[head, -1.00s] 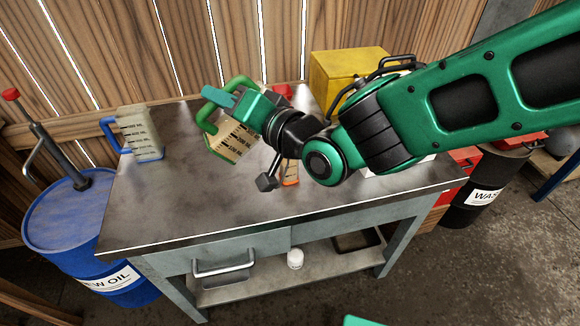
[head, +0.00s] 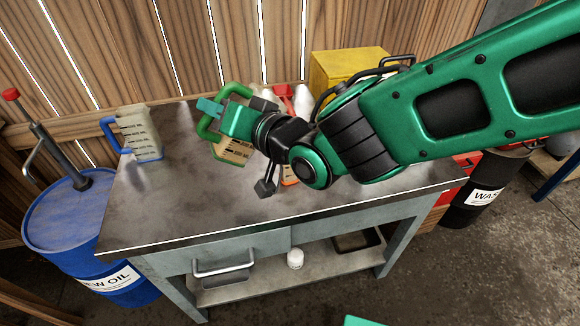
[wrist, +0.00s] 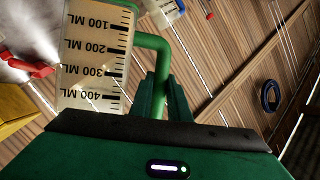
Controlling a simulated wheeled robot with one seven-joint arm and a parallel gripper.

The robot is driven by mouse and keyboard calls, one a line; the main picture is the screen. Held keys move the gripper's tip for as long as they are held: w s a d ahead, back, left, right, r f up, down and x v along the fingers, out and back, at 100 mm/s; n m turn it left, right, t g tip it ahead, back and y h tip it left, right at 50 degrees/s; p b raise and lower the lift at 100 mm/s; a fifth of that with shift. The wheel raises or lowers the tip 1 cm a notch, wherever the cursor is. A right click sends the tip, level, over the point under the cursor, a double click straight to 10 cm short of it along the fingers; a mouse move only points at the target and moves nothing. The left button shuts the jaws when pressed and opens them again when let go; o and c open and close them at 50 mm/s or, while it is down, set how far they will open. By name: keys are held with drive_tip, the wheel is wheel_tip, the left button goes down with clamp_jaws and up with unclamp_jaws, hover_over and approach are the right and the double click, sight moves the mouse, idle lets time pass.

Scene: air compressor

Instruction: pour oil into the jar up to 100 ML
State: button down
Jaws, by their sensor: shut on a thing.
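A translucent jug with a green handle and black ML marks (head: 233,151) is above or on the workbench, partly behind my arm. My gripper (head: 212,108) is shut on its green handle. In the wrist view, the jug (wrist: 95,50) fills the upper left, its marks reading upside down from 100 to 400 ML, and my fingers (wrist: 155,92) close on the handle (wrist: 168,75). A second measuring jug with a blue handle (head: 141,134) stands upright on the bench's left side. The oil level in either jug is not clear.
The metal workbench (head: 200,210) has clear room between the jugs and its front edge. A blue oil drum with a pump (head: 70,215) stands at left. A yellow box (head: 345,68) and red-topped items (head: 283,92) are at the back right. A plank wall is behind.

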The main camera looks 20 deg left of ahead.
sight(231, 145)
drive_tip(key=f+n+h, duration=0.1)
drive_tip(key=f, duration=0.1)
drive_tip(key=f+n+h, duration=0.1)
drive_tip(key=f+n, duration=0.1)
drive_tip(key=f, duration=0.1)
drive_tip(key=f+n+t+h, duration=0.1)
drive_tip(key=f+n, duration=0.1)
drive_tip(key=f, duration=0.1)
drive_tip(key=shift+w+d+f, duration=0.15)
drive_tip(key=shift+w+d, duration=0.05)
drive_tip(key=shift+w+d+f+n+h, duration=0.1)
drive_tip(key=shift+w+f+n+h, duration=0.05)
drive_tip(key=shift+f+n+h, duration=0.3)
drive_tip(key=shift+s+a+r, duration=1.7)
drive_tip(key=shift+a+r, duration=0.15)
drive_tip(key=shift+r, duration=0.15)
